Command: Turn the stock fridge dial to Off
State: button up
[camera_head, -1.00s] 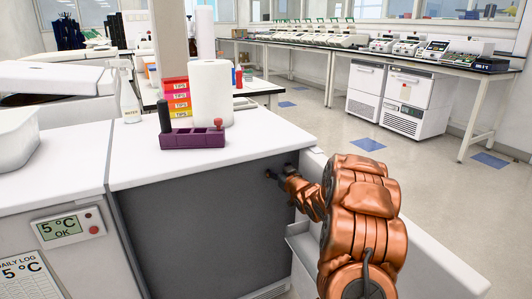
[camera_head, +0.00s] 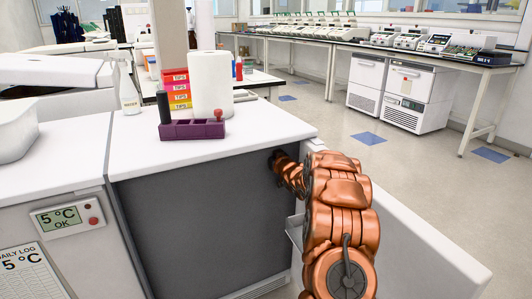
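A low unit with a white top (camera_head: 255,135) and a dark grey face (camera_head: 200,225) stands in front of me; I take it to be the stock fridge, but no label on it can be read. No dial shows; if it is near my gripper, it is hidden. My gripper (camera_head: 277,158) is a small dark shape at the upper right of the grey face, beyond my copper-coloured arm. It looks close to the face; contact and finger opening cannot be made out.
A white panel (camera_head: 400,225) with a ledge stands right of the grey face, beside my arm. A purple rack (camera_head: 195,130) and paper roll (camera_head: 211,85) stand on the top. A left unit has a 5 °C OK display (camera_head: 62,217).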

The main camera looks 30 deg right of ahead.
jog(key=c, duration=1.2)
jog(key=shift+o, duration=0.2)
jog(key=shift+n+p, duration=0.3)
jog(key=shift+n, duration=0.5)
jog(key=o, duration=1.2)
jog(key=shift+c, duration=0.2)
jog(key=s+a, duration=0.1)
jog(key=s, duration=1.1)
